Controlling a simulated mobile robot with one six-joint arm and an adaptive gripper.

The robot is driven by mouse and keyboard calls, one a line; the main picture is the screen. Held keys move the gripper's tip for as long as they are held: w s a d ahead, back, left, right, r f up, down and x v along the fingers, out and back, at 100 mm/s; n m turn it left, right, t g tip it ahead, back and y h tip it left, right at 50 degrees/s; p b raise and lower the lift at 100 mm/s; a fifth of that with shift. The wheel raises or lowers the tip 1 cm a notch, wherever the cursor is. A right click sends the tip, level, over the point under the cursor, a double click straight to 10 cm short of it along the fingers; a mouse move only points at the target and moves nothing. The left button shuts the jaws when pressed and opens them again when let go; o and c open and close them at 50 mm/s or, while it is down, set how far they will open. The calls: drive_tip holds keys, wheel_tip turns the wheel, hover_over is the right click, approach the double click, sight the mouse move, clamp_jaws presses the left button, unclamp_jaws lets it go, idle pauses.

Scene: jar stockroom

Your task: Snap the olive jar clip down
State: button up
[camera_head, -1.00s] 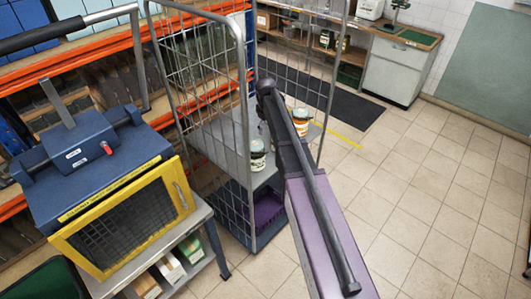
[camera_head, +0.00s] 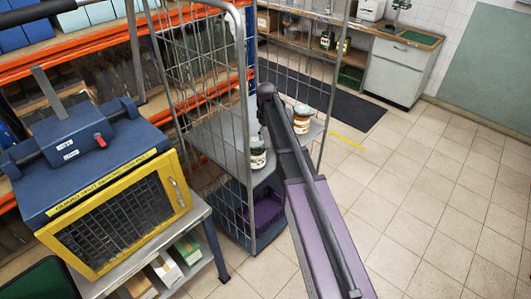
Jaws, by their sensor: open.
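Two small jars stand on the shelf of a wire roll cage. The nearer jar (camera_head: 258,159) has a pale band and dark contents; it may be the olive jar, but its label is too small to read. The farther jar (camera_head: 302,123) has a pale top and an orange-brown band, just right of my arm. The clip on either jar is too small to make out. My purple and dark arm reaches up from the bottom right, and its far end is beside the nearer jar. My gripper's fingers cannot be made out; the arm hides that area.
The cage's wire side (camera_head: 205,85) stands left of the jars. A purple crate (camera_head: 268,208) is below the shelf. A blue and yellow guarded machine (camera_head: 125,215) on a metal stand is at left. Orange racking (camera_head: 90,45) is behind. Tiled floor (camera_head: 430,200) at right is clear.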

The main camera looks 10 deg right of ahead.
drive_tip(key=shift+f+b, duration=3.75)
drive_tip(key=shift+f, duration=0.3)
drive_tip(key=shift+c, duration=0.2)
